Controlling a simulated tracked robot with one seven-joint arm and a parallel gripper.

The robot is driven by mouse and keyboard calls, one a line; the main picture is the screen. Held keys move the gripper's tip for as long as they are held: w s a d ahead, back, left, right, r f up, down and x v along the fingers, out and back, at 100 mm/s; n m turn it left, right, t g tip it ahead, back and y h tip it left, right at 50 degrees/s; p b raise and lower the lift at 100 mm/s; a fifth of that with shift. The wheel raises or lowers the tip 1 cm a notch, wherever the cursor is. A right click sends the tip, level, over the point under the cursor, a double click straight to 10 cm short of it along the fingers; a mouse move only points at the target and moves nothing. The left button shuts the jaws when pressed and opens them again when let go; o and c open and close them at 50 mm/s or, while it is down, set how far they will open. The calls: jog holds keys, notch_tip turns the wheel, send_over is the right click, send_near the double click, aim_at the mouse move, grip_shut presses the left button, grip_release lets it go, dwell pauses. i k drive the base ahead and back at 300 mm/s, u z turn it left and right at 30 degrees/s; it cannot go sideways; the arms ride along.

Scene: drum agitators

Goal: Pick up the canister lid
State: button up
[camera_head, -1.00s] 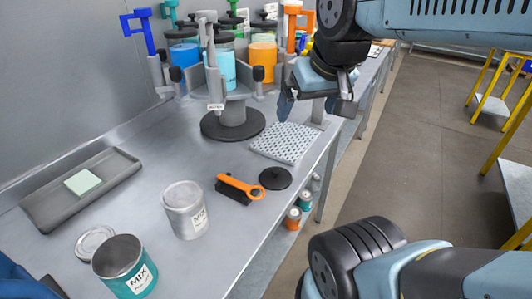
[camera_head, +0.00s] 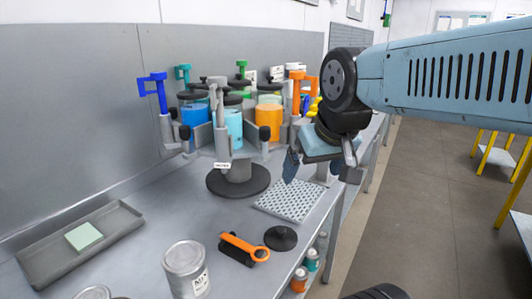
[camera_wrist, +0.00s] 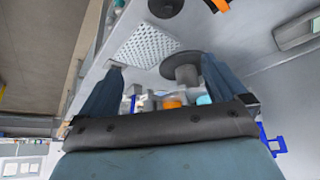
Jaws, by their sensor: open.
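A round black lid (camera_head: 280,238) with a small knob on top lies flat on the grey bench near its front edge; I take it for the canister lid. It also shows at the top edge of the wrist view (camera_wrist: 166,6), partly cut off. My gripper (camera_head: 320,168) is open and empty, with blue-grey fingers. It hangs above the bench beyond the lid, over or near the right side of the perforated mat. In the wrist view its two fingers (camera_wrist: 158,72) stand wide apart, with nothing between them touching them.
A perforated white mat (camera_head: 290,200) lies behind the lid. An orange-handled tool (camera_head: 243,248) lies just left of it. A drum agitator (camera_head: 239,180) with coloured canisters stands behind. A metal MIX can (camera_head: 186,270) and a grey tray (camera_head: 50,262) are at left.

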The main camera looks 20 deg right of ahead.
aim_at(282, 238)
jog(key=z, duration=0.5)
jog(key=k, duration=1.25)
jog(key=z, duration=0.75)
jog(key=i, duration=0.75)
jog(key=u, duration=0.35)
